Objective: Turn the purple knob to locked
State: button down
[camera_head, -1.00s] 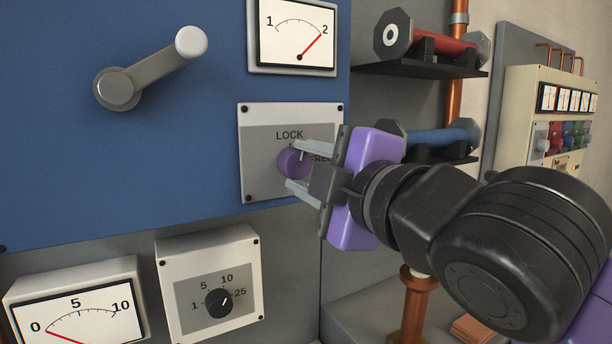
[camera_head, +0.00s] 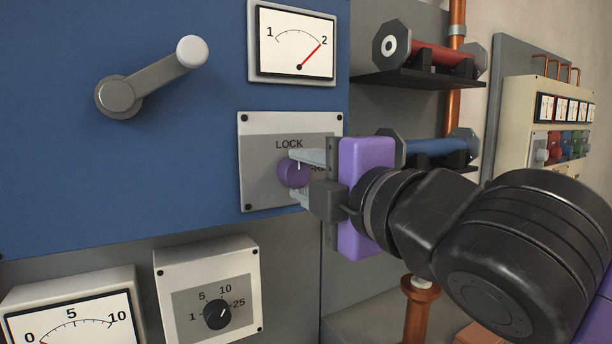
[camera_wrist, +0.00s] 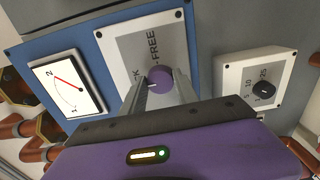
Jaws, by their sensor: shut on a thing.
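The purple knob (camera_head: 294,173) sits on a white-and-grey plate (camera_head: 260,190) marked LOCK above and FREE to the right, on the blue panel. Its white pointer line points up, close to the LOCK label in the head view. My gripper (camera_head: 304,178) reaches in from the right, with one finger above the knob and one below. It is shut on the knob. In the wrist view the knob (camera_wrist: 160,78) shows between the two fingertips.
A meter (camera_head: 292,42) is above the plate and a black selector knob (camera_head: 217,314) below it. A grey crank lever (camera_head: 150,78) is at the upper left. Shelves with a red cylinder (camera_head: 440,54) and a blue cylinder (camera_head: 430,148) stand right, behind my arm.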

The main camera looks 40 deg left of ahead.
jog(key=c, duration=0.9)
grip_release()
jog(key=b+v, duration=0.1)
jog(key=v, duration=0.6)
jog(key=shift+s+d, duration=0.2)
jog(key=shift+d, duration=0.15)
